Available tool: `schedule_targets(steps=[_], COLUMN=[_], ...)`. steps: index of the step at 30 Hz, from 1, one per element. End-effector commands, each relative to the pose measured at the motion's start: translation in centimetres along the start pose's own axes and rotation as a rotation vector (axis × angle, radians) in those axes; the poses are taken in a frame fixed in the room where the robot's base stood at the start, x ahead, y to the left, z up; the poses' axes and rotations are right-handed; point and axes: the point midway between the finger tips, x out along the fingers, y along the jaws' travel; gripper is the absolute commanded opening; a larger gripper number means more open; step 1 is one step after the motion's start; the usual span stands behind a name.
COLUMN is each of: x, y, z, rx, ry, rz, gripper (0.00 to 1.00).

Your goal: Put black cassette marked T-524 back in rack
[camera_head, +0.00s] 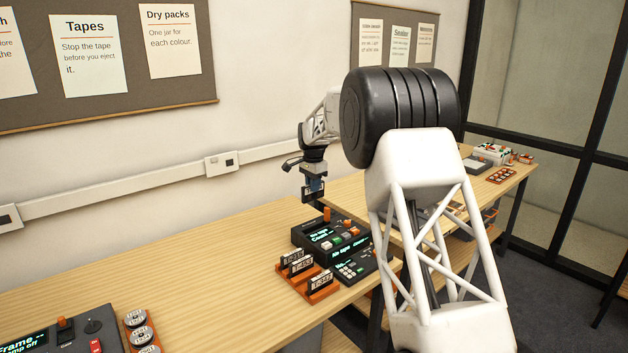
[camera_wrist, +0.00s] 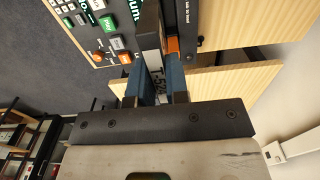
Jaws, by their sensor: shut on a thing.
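The black cassette (camera_wrist: 154,60) with a white label reading T-524, its last digit partly covered, is between the blue fingers of my gripper (camera_wrist: 158,85) in the wrist view. In the head view my gripper (camera_head: 313,182) holds the cassette (camera_head: 313,194) in the air above the tape deck. The orange rack (camera_head: 322,294) stands on the near table in front of the deck, below and apart from my gripper. It holds several upright black cassettes with white labels, one reading T-342.
The black tape deck (camera_head: 336,236) has lit green screens reading "No tape" and coloured buttons. Another black device (camera_head: 62,335) and an orange holder of round jars (camera_head: 139,330) sit at front left. Bare tabletop (camera_head: 215,280) lies left of the rack.

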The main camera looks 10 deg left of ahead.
Motion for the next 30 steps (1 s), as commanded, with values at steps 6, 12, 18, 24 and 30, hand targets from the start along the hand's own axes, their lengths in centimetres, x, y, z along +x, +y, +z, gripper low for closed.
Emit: schedule_targets(steps=[6,12,18,24,30], x=[3.2,6.8,10.1,12.1,12.9], y=[3.1,7.1,11.4,14.5,15.8], z=[3.2,6.8,10.3,12.6,13.6], rx=[-0.001,0.0,-0.001,0.0,0.001], ry=[-0.002,-0.002,-0.002,-0.001,-0.001], rz=[0.003,0.004,0.004,0.002,0.002], gripper=[0.0,0.0,0.0,0.0,0.0])
